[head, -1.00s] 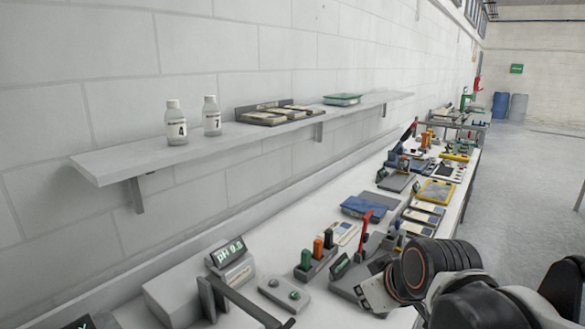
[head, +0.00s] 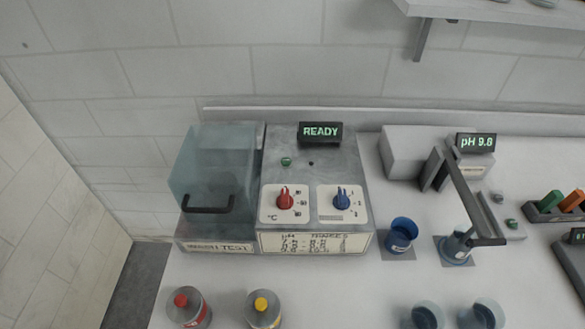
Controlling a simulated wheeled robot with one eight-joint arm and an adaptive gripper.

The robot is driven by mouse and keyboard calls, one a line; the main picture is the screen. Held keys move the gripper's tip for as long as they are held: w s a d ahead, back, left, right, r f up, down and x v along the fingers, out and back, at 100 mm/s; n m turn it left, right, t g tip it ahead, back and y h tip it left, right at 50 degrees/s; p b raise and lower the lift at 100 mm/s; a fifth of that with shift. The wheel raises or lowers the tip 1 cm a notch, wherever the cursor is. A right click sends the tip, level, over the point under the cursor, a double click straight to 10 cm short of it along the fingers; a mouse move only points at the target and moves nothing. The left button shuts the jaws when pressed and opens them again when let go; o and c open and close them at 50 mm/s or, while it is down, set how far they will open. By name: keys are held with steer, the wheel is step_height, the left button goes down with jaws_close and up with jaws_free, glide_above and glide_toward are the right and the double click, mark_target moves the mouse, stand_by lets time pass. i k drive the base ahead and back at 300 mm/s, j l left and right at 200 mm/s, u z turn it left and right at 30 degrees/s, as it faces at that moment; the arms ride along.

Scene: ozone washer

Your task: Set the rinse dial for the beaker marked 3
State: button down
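The grey washer (head: 335,160) stands against the wall with a lit READY display (head: 320,132). Its front has a red dial (head: 285,199) on a panel marked °C and a blue dial (head: 342,201) on a second panel; both pointers look roughly upright. A range table (head: 315,243) is printed below, too small to read. A dark blue beaker (head: 402,235) stands to the right of the washer. Another beaker (head: 457,247) stands under the pH meter's arm. Two more beakers (head: 425,317) (head: 484,315) are at the bottom edge. I cannot read any beaker's number. My gripper is out of view.
A clear-covered chamber (head: 212,165) with a dark handle adjoins the washer's left. The pH display (head: 476,142) appears to read 9.8. Red-capped (head: 188,306) and yellow-capped (head: 263,308) bottles stand in front. A rack (head: 555,207) is at right.

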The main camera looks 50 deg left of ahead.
mark_target(341, 202)
steer(key=u, duration=2.3)
